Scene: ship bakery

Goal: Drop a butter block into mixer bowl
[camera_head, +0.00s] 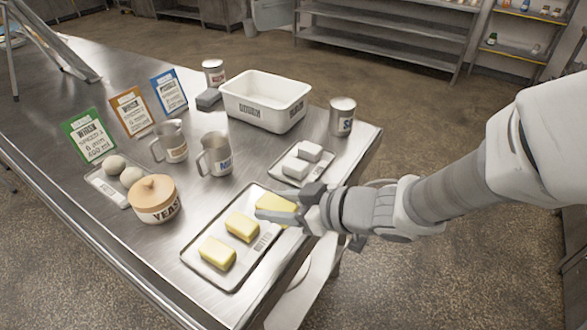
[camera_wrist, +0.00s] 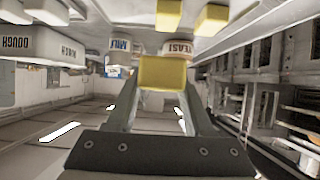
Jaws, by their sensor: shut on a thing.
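My gripper (camera_head: 293,208) is shut on a yellow butter block (camera_head: 272,204), at the far end of the butter tray (camera_head: 190,255). The held block also shows between the fingers in the wrist view (camera_wrist: 162,73). In the head view I cannot tell whether it touches the tray or is just above it. Two more butter blocks, a middle one (camera_head: 242,227) and a near one (camera_head: 217,253), lie on the tray. I cannot make out a mixer bowl in either view.
A white dough tub (camera_head: 265,103), a tray with white blocks (camera_head: 275,159), two metal jugs (camera_head: 216,158), a lidded yeast jar (camera_head: 155,203), a dough ball tray (camera_head: 98,181) and standing cards (camera_head: 131,112) crowd the steel table. Its right edge lies beneath my arm.

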